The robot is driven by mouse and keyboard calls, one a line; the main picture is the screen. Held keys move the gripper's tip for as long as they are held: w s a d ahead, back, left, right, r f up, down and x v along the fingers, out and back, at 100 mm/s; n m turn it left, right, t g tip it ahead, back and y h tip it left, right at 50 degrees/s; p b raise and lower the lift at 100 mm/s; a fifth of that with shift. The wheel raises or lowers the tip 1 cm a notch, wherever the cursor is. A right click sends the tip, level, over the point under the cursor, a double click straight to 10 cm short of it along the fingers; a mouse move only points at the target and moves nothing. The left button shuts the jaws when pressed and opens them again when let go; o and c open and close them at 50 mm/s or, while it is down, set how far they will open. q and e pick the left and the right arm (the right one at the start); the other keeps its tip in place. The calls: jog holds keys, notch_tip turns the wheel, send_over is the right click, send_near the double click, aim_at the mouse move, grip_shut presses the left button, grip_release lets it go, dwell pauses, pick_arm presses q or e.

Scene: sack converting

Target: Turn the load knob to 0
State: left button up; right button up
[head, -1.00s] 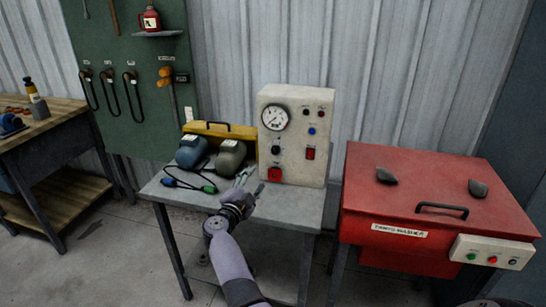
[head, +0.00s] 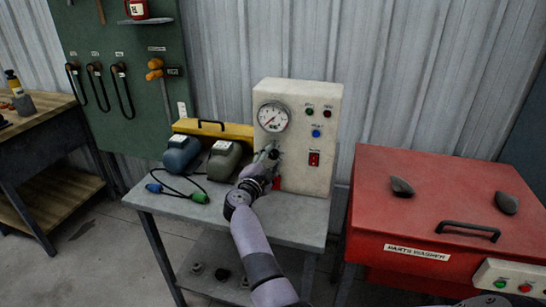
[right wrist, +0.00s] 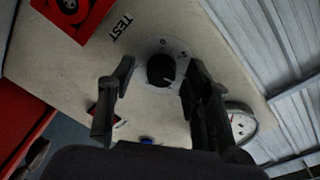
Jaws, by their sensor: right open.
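The black load knob (right wrist: 160,70) sits on a round pale dial plate on the cream control panel (head: 318,105). My right gripper (head: 266,155) is in front of the panel's lower left, mostly hiding the knob in the head view. In the right wrist view the gripper (right wrist: 160,75) is open, with one finger on each side of the knob and visible gaps. I cannot tell whether the fingertips touch the panel. My left gripper is out of view.
A pressure gauge (head: 273,117) is above the knob. A red switch (head: 314,159) is to its right. A red TEST button plate (right wrist: 72,14) shows in the right wrist view. Two motors and a yellow case (head: 237,131) stand left on the grey table (head: 180,202). A red parts washer (head: 450,190) stands right.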

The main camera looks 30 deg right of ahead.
jog(key=shift+d, duration=0.15)
jog(key=shift+r, duration=0.15)
grip_shut()
dwell(0.5)
